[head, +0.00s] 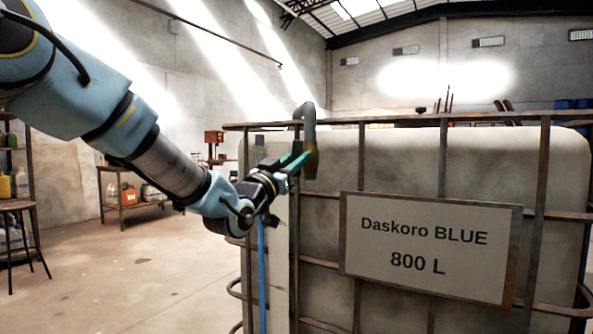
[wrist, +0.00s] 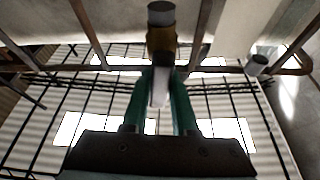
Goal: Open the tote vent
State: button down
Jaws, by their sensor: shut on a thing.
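The tote (head: 400,160) is a large pale tank in a rusty cage, with a sign reading Daskoro BLUE 800 L (head: 425,248). My gripper (head: 302,160) is at the upper left of its near side. Its green fingers are shut on a dark hooked pipe (head: 308,120) that rises above the cage's top rail. In the wrist view the pipe shows a brownish collar (wrist: 161,45) and a round grey end (wrist: 161,12) beyond the fingers (wrist: 160,92). No part is clearly recognisable as the vent.
A small grey cylinder (wrist: 257,64) shows at the right in the wrist view. A blue hose (head: 262,275) hangs below my gripper beside the cage. A bench with containers (head: 128,195) and a stool (head: 20,235) stand at left. The floor between (head: 120,265) is clear.

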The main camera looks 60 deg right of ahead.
jog(key=shift+f+n+t+b, duration=0.2)
jog(key=shift+n+t+b, duration=0.2)
jog(key=shift+n, duration=0.4)
jog(key=c, duration=0.7)
grip_release()
jog(key=shift+r, duration=0.15)
jog(key=b+v, duration=0.1)
jog(key=v, duration=0.9)
jog(key=shift+a+b, duration=0.35)
jog(key=shift+b, duration=0.05)
jog(key=shift+f, duration=0.25)
